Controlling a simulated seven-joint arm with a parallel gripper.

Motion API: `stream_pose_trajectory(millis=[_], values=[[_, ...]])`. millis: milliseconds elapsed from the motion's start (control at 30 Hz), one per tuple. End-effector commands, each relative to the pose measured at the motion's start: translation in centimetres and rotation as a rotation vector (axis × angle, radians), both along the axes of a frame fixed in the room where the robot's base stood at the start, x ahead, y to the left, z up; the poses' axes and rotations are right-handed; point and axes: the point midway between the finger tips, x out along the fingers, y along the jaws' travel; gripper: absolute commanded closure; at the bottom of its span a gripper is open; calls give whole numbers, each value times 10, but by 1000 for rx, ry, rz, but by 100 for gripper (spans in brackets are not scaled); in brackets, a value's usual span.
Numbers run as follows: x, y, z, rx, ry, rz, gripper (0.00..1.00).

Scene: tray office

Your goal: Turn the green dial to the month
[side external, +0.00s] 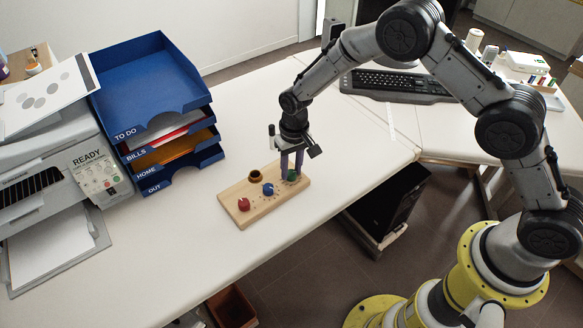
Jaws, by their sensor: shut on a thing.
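The green dial (292,176) sits at the right end of a light wooden board (255,208) on the white desk, partly hidden by my fingers. My gripper (291,174) points down over it, with its fingers shut on the dial. A blue dial (268,189) is in the middle of the board and a red dial (243,204) is at its left end. Small marks lie around the dials, but the month markings are too small to read. Which way the green dial points is hidden.
A small dark brown-rimmed cup (255,176) stands at the board's back edge. A blue letter tray stack (160,85) and a grey printer (95,175) stand to the left. A black keyboard (395,84) lies behind. Desk left of the board is clear.

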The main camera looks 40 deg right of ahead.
Motion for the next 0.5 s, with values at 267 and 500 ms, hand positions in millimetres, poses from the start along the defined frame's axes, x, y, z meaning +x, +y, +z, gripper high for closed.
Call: stream_pose_trajectory(millis=[267, 500], values=[[0, 0, 0, 0, 0, 71, 100], [0, 0, 0, 0, 1, 69, 55]])
